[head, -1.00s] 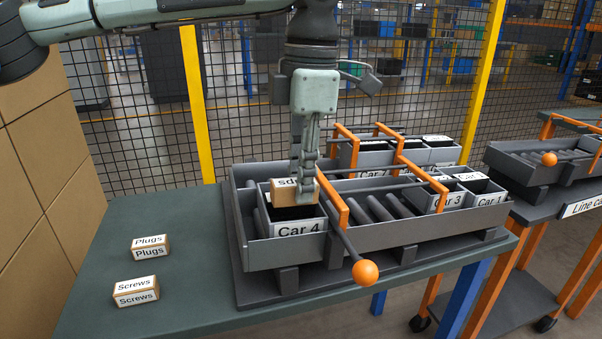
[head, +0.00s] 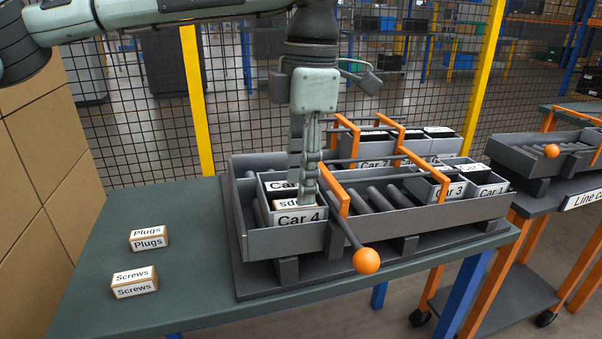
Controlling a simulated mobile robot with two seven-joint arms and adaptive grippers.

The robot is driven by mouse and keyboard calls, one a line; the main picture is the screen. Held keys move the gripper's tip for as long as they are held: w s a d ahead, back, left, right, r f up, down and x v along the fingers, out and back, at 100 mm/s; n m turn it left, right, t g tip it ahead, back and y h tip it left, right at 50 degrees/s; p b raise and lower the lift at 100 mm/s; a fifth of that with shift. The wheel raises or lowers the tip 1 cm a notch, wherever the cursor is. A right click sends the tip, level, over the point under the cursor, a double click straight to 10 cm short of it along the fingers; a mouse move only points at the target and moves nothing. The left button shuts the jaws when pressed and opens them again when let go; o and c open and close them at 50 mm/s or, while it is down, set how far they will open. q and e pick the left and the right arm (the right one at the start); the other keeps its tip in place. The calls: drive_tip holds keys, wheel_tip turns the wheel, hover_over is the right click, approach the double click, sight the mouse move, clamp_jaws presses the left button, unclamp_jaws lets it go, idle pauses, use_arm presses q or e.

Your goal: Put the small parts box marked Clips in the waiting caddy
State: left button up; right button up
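The Clips box (head: 287,204) sits low inside the Car 4 caddy (head: 283,221). Its label is upside down and partly hidden, with only "sd" showing. My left gripper (head: 306,188) reaches straight down into this caddy. Its fingers look spread, one in front at the box's right end and one farther back, and they seem to have let the box go. The Car 4 caddy stands at the left end of the grey roller line. My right gripper is not in view.
An orange gate (head: 340,185) with a ball-ended lever (head: 366,260) stands right of Car 4. Bare rollers (head: 378,205) lie between it and caddies Car 3 (head: 447,190) and Car 1 (head: 490,190). Plugs (head: 148,238) and Screws (head: 134,282) boxes stand on the bench's left.

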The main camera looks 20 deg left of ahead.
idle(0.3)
use_arm(q)
drive_tip(key=r+p, duration=0.2)
drive_tip(key=r, duration=0.4)
drive_tip(key=r+p, duration=0.2)
drive_tip(key=r, duration=0.5)
drive_tip(key=r+p, duration=0.1)
drive_tip(key=r, duration=0.6)
drive_tip(key=shift+w+d+p, duration=0.25)
drive_tip(key=shift+d+p, duration=0.1)
drive_tip(key=shift+p, duration=0.05)
